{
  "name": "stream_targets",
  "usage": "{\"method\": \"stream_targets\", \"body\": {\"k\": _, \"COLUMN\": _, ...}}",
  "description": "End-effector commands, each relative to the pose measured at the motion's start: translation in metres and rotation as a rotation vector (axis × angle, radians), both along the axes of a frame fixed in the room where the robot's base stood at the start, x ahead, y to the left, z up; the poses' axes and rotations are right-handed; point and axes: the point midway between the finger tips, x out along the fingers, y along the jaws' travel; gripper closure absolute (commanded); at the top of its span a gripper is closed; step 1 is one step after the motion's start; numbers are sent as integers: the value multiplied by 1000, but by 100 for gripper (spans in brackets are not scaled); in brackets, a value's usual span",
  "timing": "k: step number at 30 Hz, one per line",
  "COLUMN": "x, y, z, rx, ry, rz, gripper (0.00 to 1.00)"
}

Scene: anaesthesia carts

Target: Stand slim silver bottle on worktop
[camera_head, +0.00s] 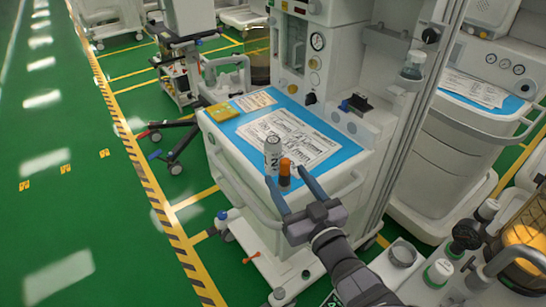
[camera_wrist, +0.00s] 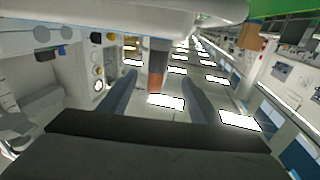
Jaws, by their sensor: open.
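A slim silver bottle (camera_head: 272,153) with dark printing stands upright on the blue-topped worktop (camera_head: 234,124) of the cart, near its front edge. A small orange and brown container (camera_head: 285,166) stands just in front of it and hides part of its lower right side. My gripper (camera_head: 286,177) is open. Its fingers point at these two things, and the orange container shows between the fingertips. In the wrist view, my gripper (camera_wrist: 160,78) has an orange-brown and grey upright shape (camera_wrist: 157,73) between and beyond its fingers. I cannot tell whether either finger touches anything.
Printed sheets (camera_head: 290,138) lie flat on the worktop, with a yellow pad (camera_head: 222,111) at its left corner. The cart's tall white panel rises behind. A white rail (camera_head: 245,206) runs along the front. Another cart (camera_head: 440,135) stands at the right.

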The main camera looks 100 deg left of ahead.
Motion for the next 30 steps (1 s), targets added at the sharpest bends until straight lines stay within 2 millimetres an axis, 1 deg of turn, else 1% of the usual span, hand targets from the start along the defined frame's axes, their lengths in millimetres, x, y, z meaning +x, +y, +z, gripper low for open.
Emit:
{"method": "stream_targets", "body": {"k": 1, "x": 4, "y": 4, "z": -5, "rx": -4, "ry": -5, "rz": 16, "gripper": 43}}
{"method": "stream_targets", "body": {"k": 3, "x": 6, "y": 6, "z": -8, "rx": -9, "ry": -10, "rz": 36, "gripper": 43}}
{"method": "stream_targets", "body": {"k": 8, "x": 7, "y": 7, "z": -11, "rx": -14, "ry": -15, "rz": 54, "gripper": 43}}
{"method": "stream_targets", "body": {"k": 11, "x": 5, "y": 9, "z": -10, "rx": -14, "ry": -15, "rz": 55, "gripper": 43}}
{"method": "stream_targets", "body": {"k": 18, "x": -5, "y": 22, "z": -10, "rx": -13, "ry": -16, "rz": 54, "gripper": 43}}
{"method": "stream_targets", "body": {"k": 26, "x": -7, "y": 26, "z": -10, "rx": -13, "ry": -14, "rz": 53, "gripper": 43}}
{"method": "stream_targets", "body": {"k": 30, "x": -14, "y": 34, "z": -9, "rx": -14, "ry": -15, "rz": 53, "gripper": 43}}
